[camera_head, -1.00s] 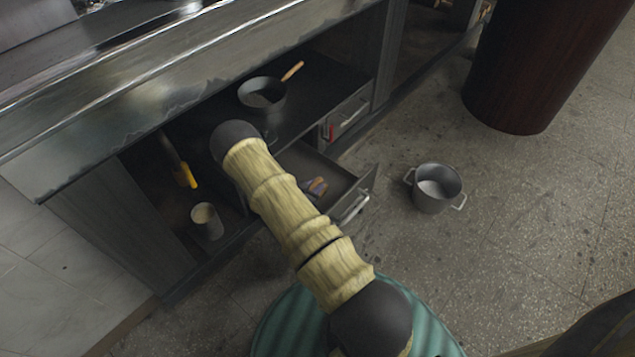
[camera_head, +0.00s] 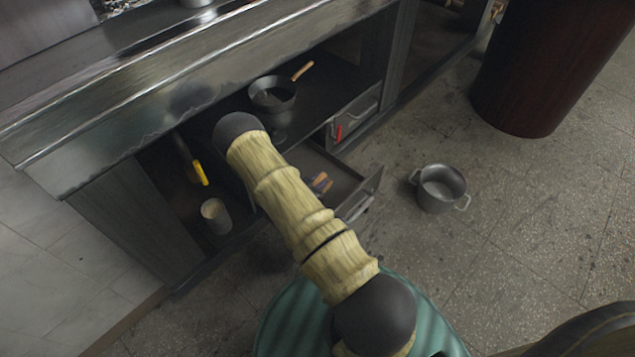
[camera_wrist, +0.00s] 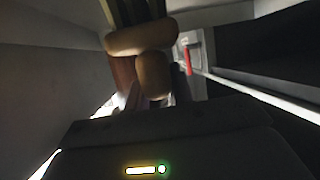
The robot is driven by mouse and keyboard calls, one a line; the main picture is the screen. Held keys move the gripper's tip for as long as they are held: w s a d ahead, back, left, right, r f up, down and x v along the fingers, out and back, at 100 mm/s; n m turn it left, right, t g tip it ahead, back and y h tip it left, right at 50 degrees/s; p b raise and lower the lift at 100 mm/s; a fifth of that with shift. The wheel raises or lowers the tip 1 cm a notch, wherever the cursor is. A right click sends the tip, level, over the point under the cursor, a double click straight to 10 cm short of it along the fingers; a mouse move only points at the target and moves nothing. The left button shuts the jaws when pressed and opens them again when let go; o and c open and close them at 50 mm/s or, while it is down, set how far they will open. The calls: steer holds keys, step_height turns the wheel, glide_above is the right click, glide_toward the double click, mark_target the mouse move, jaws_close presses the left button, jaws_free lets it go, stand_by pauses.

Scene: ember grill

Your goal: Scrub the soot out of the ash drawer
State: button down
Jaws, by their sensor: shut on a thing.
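The ash drawer (camera_head: 341,174) is pulled out from the cabinet under the grill counter, its dark inside partly hidden behind my arm. A small brown and bluish item (camera_head: 320,183) shows inside it beside my arm. My gripper is hidden in the head view. In the wrist view my gripper (camera_wrist: 146,103) is shut on a rounded brown, wooden-looking thing (camera_wrist: 153,72), perhaps a scrubbing brush. Grey drawer walls stand close around it. Whether it touches the drawer floor, and any soot there, I cannot make out.
A wood-handled pan (camera_head: 272,95) stands on the shelf above. A can (camera_head: 215,215) and a yellow-handled tool (camera_head: 200,173) are at left. A pot (camera_head: 440,187) stands on the floor at right.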

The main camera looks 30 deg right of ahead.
steer(key=shift+r+p, duration=0.85)
steer(key=shift+r, duration=0.5)
steer(key=shift+r, duration=0.1)
steer(key=shift+r+p, duration=1.35)
steer(key=shift+r, duration=0.1)
